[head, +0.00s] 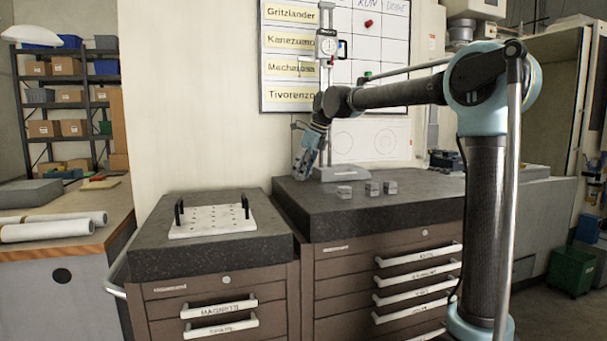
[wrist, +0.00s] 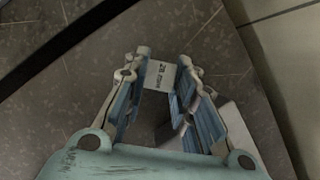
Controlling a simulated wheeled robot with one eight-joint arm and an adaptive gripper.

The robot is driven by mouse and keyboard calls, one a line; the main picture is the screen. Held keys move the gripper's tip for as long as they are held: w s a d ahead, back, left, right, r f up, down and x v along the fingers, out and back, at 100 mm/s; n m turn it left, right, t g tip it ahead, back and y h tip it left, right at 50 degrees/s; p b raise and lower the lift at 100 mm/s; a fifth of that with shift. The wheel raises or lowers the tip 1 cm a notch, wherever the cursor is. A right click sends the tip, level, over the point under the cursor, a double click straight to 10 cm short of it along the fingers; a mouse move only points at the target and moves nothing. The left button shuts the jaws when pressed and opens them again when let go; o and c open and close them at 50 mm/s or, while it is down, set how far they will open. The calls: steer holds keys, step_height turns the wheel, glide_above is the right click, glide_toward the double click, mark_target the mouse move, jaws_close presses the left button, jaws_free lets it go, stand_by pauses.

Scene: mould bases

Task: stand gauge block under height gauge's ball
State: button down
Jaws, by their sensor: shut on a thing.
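My gripper (head: 303,170) is at the left of the height gauge, low over the dark granite slab. In the wrist view, my gripper (wrist: 160,78) is shut on a small pale gauge block (wrist: 160,75) with dark lettering, held between the fingertips. The held block cannot be made out in the head view. The height gauge (head: 328,110) stands upright at the back of the slab, with a round dial, a tall column and a grey base (head: 340,174). Its ball is too small to tell, and my wrist covers part of the column.
Several small grey blocks (head: 372,188) stand on the granite slab (head: 420,205) in front and right of the gauge. A lower granite top (head: 160,255) at the left carries a white perforated plate (head: 212,222) with black handles. The slab's front right is clear.

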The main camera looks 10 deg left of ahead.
steer(key=shift+w+a+f, duration=0.1)
steer(key=shift+w+f, duration=0.1)
steer(key=shift+f, duration=0.05)
steer(key=c, duration=1.6)
jaws_free()
steer(key=v, duration=1.2)
steer(key=shift+s, duration=0.1)
